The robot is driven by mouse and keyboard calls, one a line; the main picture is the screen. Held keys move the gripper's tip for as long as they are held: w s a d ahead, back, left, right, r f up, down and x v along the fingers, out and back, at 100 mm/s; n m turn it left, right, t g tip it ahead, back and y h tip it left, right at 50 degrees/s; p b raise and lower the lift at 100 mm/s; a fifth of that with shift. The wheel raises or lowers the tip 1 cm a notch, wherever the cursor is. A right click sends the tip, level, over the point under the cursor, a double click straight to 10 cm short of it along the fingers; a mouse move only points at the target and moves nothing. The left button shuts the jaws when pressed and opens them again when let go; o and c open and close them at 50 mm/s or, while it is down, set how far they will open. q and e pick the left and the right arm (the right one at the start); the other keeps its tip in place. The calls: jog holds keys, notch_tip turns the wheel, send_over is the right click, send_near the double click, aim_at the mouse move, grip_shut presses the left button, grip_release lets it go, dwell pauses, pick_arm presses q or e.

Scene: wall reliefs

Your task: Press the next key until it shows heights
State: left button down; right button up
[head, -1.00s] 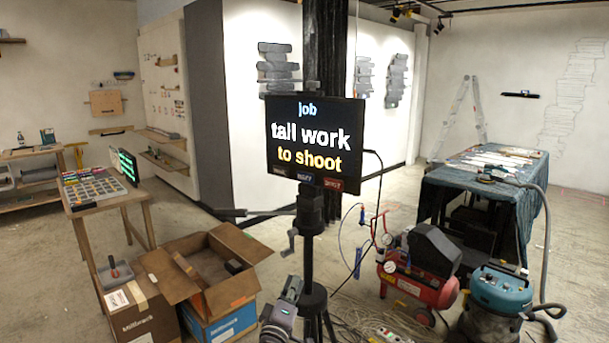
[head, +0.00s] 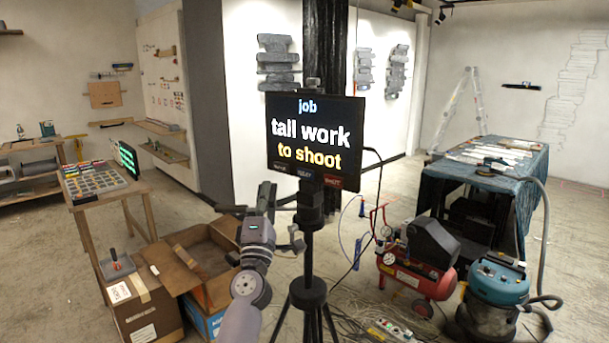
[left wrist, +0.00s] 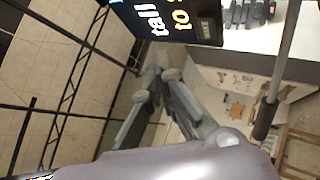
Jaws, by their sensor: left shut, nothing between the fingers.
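A black screen (head: 315,115) on a tripod stands in the middle of the head view. It reads "job", "tall work", "to shoot". Along its lower edge are small labels, the rightmost a red one (head: 333,183); they are too small to read surely. My left gripper (head: 266,190) is shut and empty, below the screen's lower left corner and apart from it. In the left wrist view the shut fingers (left wrist: 158,72) point up toward the screen (left wrist: 205,22), which is cut off at the top and shows "tall" and "to". My right gripper is not in view.
The tripod (head: 308,295) stands beside my left arm. Open cardboard boxes (head: 165,325) lie to the left, near a table of trays (head: 85,205). A red compressor (head: 410,278) and a blue vacuum (head: 497,290) stand to the right. Grey reliefs (head: 278,62) hang on the wall behind.

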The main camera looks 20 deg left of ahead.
aim_at(306, 173)
pick_arm(q)
jog(key=w+d+b, duration=0.2)
jog(key=w+b, duration=0.5)
jog(key=w, duration=0.1)
jog(key=shift+w, duration=0.3)
jog(key=shift+d, duration=0.1)
dwell(1.2)
jog(key=shift+w+d+b, duration=0.15)
jog(key=shift+w+b, duration=0.2)
jog(key=shift+w, duration=0.05)
